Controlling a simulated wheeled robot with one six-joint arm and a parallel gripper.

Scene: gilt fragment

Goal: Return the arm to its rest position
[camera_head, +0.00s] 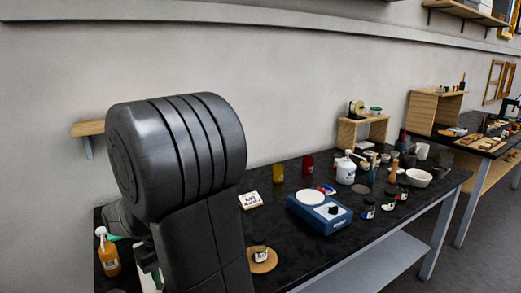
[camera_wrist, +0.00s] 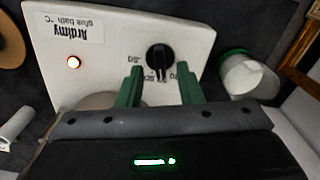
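My gripper (camera_wrist: 160,88) shows in the wrist view with its two green fingers apart. They point at a white panel (camera_wrist: 110,35) labelled as a glue bath. A black knob (camera_wrist: 159,57) shows between and beyond the fingertips. I cannot tell whether the fingers touch it. Nothing is held between them.
A blue device with a white disc (camera_head: 318,213), a white bottle (camera_head: 346,170) and a bowl (camera_head: 418,177) stand on the table. An orange bottle (camera_head: 108,255) stands left of my arm. A white-and-green jar (camera_wrist: 242,75) is right of the panel. A wall shelf (camera_head: 88,129) is behind.

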